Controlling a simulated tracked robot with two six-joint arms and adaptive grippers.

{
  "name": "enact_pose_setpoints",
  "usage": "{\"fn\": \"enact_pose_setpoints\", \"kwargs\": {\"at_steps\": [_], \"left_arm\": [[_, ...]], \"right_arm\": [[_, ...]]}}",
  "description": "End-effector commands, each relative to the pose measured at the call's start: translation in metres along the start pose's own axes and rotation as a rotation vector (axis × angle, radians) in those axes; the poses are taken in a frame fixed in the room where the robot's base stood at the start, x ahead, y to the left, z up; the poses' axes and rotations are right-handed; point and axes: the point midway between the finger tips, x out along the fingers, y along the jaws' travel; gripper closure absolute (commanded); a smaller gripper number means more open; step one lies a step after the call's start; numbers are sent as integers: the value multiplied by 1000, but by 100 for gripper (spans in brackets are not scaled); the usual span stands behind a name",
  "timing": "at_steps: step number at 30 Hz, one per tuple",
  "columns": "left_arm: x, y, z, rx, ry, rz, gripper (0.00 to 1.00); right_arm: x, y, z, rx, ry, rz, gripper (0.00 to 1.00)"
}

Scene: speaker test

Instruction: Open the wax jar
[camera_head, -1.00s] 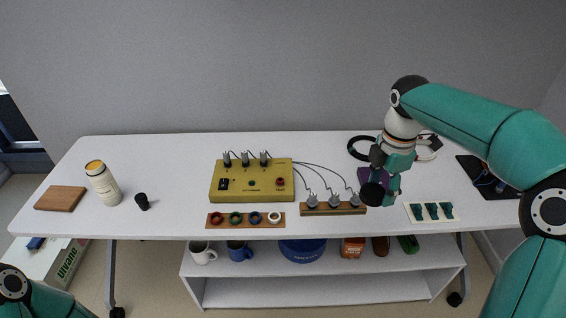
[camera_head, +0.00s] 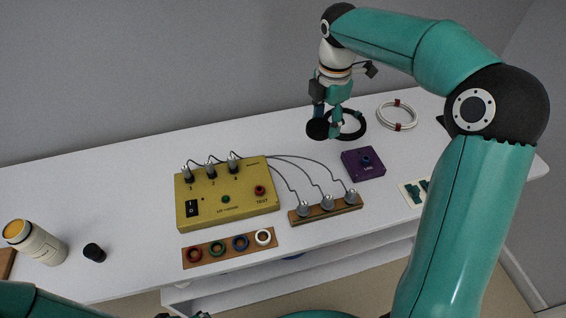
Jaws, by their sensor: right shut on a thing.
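A cream jar with an amber top face (camera_head: 40,245) stands at the left of the table, and no lid shows on it. My right gripper (camera_head: 323,122) is above the back of the table, far to the right of the jar. It is shut on a dark round thing (camera_head: 318,129) that looks like a lid; the fingers partly hide it. A small black cylinder (camera_head: 94,253) stands to the right of the jar.
A yellow box (camera_head: 228,207) with switches is wired to several grey pieces on a wooden strip (camera_head: 330,210). Coloured rings sit on another strip (camera_head: 206,262). A purple block (camera_head: 362,164), a black ring (camera_head: 358,133) and a white ring (camera_head: 397,125) are on the right.

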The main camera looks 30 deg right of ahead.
Motion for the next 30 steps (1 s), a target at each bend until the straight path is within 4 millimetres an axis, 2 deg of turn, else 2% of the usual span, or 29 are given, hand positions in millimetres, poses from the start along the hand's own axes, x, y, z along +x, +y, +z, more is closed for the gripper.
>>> {"fn": "enact_pose_setpoints", "kwargs": {"at_steps": [15,18,25,30], "left_arm": [[10,-4,0,0,0,0,11],[10,-4,0,0,0,0,11],[11,-4,0,0,0,0,11],[12,-4,0,0,0,0,11]], "right_arm": [[127,-1,-3,-4,1,-8,86],[141,-1,-3,-3,1,-6,86],[158,-1,-3,-4,0,-5,86],[182,-2,-2,-2,1,-6,86]]}}
